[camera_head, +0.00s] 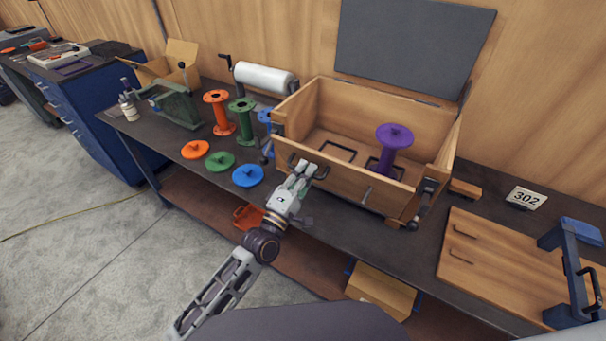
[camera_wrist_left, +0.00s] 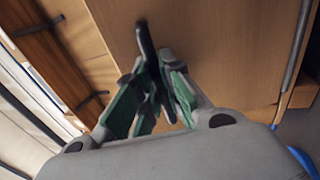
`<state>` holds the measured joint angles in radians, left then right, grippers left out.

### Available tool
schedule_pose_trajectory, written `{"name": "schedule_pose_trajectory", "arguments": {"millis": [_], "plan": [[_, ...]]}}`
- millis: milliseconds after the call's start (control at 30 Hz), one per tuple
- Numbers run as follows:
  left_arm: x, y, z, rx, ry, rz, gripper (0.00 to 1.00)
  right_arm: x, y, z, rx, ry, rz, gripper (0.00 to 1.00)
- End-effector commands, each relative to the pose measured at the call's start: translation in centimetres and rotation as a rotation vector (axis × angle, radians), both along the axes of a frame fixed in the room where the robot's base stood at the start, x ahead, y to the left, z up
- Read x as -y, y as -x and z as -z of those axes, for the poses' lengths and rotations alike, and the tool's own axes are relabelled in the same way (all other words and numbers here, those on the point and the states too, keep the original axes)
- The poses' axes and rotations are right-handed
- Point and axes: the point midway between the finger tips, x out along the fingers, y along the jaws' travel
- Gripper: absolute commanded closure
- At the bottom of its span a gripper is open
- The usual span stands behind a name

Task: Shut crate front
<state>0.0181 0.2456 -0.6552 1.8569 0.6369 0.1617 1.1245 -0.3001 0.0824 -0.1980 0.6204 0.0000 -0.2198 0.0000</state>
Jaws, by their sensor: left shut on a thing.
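The wooden crate (camera_head: 440,152) stands open-topped on the dark workbench. Its front (camera_head: 345,182) stands close to upright and carries dark handles; I cannot tell whether it is fully shut. A dark latch (camera_head: 425,200) is at its right front corner. A purple spool (camera_head: 394,139) stands inside at the right. My left gripper (camera_head: 308,170) is at the left part of the crate front, on the outside. In the left wrist view, its green-padded fingers (camera_wrist_left: 155,95) are shut on a dark handle (camera_wrist_left: 146,42) next to a wooden panel. My right gripper is not in view.
Orange (camera_head: 217,112), green (camera_head: 242,118) and blue spools stand left of the crate, with orange, green and blue discs (camera_head: 248,175) before them. A loose wooden panel (camera_head: 490,260) and a blue frame (camera_head: 575,262) lie to the right. A grey panel (camera_head: 412,45) rises behind.

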Motion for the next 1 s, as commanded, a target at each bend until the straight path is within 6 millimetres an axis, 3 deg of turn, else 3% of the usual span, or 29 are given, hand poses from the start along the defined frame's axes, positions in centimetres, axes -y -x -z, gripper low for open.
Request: {"name": "schedule_pose_trajectory", "arguments": {"millis": [633,1000], "plan": [[3.2,-4.4,-2.6,0.006,0.0,-0.002,1.0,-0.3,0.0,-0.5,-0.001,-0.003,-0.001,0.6],[3.8,-5.4,-2.8,0.006,-0.003,-0.003,1.0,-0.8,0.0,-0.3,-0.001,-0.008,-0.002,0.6]]}}
